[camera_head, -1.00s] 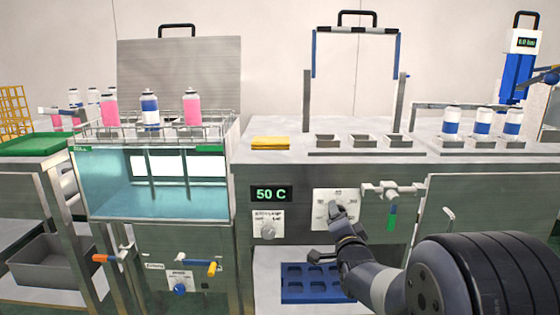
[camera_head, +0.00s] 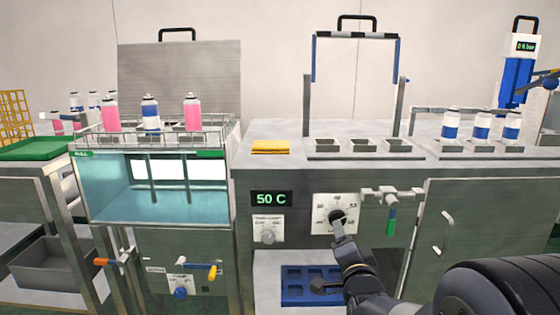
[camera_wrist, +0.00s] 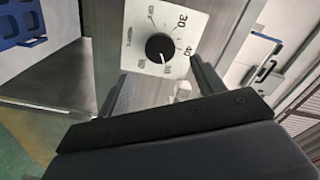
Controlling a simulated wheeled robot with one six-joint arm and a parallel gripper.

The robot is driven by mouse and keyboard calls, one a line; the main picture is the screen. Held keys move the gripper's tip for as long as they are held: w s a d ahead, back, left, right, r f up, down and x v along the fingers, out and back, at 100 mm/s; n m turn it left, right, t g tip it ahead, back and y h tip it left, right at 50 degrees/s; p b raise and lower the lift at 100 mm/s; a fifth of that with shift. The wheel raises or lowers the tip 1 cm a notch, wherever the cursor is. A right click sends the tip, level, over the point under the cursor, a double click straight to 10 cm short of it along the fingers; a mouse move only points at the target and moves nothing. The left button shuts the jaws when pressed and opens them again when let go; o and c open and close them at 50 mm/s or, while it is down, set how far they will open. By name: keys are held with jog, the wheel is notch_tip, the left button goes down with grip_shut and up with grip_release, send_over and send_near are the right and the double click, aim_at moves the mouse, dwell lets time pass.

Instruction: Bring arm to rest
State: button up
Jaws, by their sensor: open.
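My gripper (camera_head: 341,232) is in front of the middle bench, just below and in front of a black dial knob (camera_head: 337,215) on a white scale plate. In the wrist view the gripper's two fingers (camera_wrist: 158,80) stand apart with nothing between them. The knob (camera_wrist: 159,47) shows beyond the fingertips, and a gap appears between it and the fingers. My dark arm reaches in from the lower right of the head view.
A blue tray (camera_head: 298,281) sits in the opening below. The green display (camera_head: 271,198) reads 50 C. Cans (camera_head: 150,113) stand in the left bath rack, others (camera_head: 482,125) at right.

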jog(key=w+b, duration=0.1)
jog(key=w, duration=0.6)
jog(key=shift+s+n+p, duration=0.9)
jog(key=shift+n+p, duration=1.2)
jog(key=shift+n, duration=0.15)
jog(key=shift+s+n+p, duration=0.9)
jog(key=shift+n+p, duration=1.15)
jog(key=shift+n, duration=0.15)
jog(key=shift+s+n+p, duration=0.9)
jog(key=shift+n+p, duration=1.2)
jog(key=shift+n, duration=0.15)
